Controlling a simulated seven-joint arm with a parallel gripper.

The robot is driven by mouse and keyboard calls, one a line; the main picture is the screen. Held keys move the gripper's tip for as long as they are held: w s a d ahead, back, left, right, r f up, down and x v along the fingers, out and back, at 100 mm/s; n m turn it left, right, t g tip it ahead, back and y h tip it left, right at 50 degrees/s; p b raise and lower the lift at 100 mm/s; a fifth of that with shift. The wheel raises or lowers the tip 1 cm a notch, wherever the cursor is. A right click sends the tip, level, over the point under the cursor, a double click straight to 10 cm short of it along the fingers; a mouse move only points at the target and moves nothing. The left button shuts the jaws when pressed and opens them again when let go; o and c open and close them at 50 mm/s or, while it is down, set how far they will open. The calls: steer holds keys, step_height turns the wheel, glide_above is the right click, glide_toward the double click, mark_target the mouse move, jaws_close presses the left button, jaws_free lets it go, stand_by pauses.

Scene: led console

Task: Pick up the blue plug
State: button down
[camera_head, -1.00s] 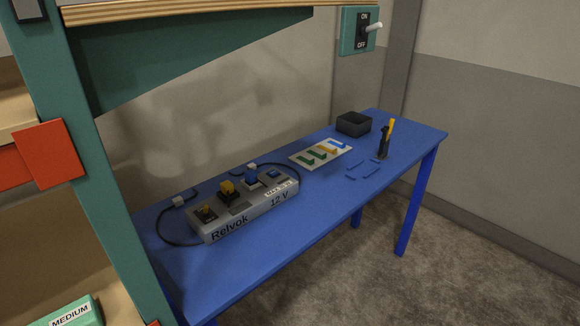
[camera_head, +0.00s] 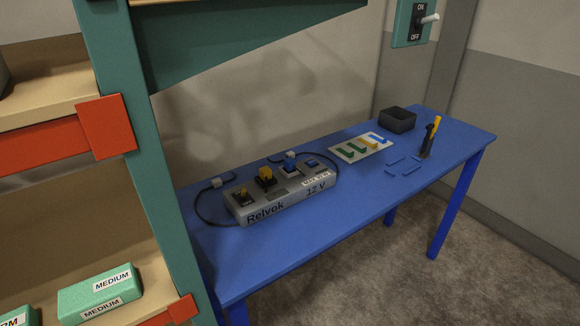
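Further left is a black socket with a small yellow part (camera_head: 244,195). A low blue piece (camera_head: 311,163) lies at the console's right end. My gripper does not show in this view.
A white card with coloured pieces (camera_head: 361,147), a black open box (camera_head: 398,119), a black and yellow tool (camera_head: 430,137) and loose blue bars (camera_head: 396,166) occupy the table's right half. A green shelf post (camera_head: 160,150) stands left. A wall switch (camera_head: 414,22) hangs above.

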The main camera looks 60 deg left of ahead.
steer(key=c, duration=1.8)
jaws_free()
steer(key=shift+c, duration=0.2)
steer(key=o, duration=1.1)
